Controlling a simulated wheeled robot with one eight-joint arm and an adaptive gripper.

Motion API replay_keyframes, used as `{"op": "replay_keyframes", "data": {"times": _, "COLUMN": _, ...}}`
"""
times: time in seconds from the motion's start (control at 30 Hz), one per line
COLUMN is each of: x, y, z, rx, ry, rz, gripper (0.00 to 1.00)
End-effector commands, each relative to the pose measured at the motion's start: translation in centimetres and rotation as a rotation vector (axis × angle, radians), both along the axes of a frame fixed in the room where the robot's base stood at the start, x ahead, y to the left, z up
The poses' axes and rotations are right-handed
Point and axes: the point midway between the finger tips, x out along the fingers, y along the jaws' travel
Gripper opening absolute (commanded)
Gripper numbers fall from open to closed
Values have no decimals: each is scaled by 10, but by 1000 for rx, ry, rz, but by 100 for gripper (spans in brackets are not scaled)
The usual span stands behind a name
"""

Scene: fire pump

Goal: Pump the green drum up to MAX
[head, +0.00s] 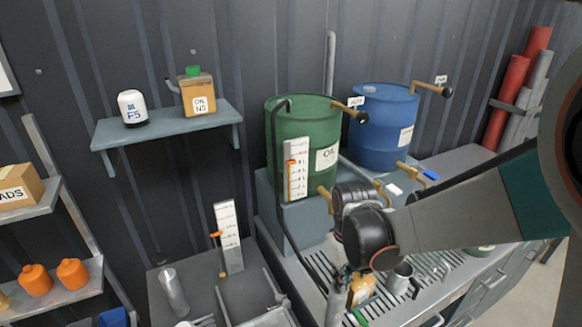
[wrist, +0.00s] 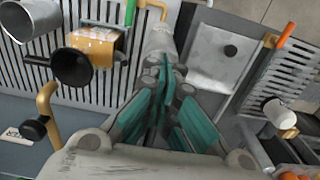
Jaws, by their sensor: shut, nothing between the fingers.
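The green drum (head: 292,118), with an oil label, stands on a raised grey block in the head view. A brass crank arm with a black knob (head: 362,117) sticks out from its top. A white gauge (head: 296,172) on its front shows an orange column reaching partway up the scale. A brass spout (head: 325,192) sits low on the drum, partly behind my arm.
A blue drum (head: 382,125) with a similar crank stands to the right. Below, the slatted bench holds a metal cup (head: 400,278) and an amber container (head: 362,289). A small scale board (head: 229,236) stands on the left bench. A shelf (head: 165,137) hangs left of the green drum.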

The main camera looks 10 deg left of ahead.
Motion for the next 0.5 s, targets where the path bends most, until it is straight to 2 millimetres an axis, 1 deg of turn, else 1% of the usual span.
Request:
{"op": "replay_keyframes", "data": {"times": 0.03, "x": 0, "y": 0, "z": -4, "rx": -1, "ry": 1, "rz": 0, "gripper": 0}}
{"op": "replay_keyframes", "data": {"times": 0.17, "x": 0, "y": 0, "z": -8, "rx": -1, "ry": 1, "rz": 0, "gripper": 0}}
{"op": "replay_keyframes", "data": {"times": 0.5, "x": 0, "y": 0, "z": -1, "rx": -1, "ry": 1, "rz": 0, "gripper": 0}}
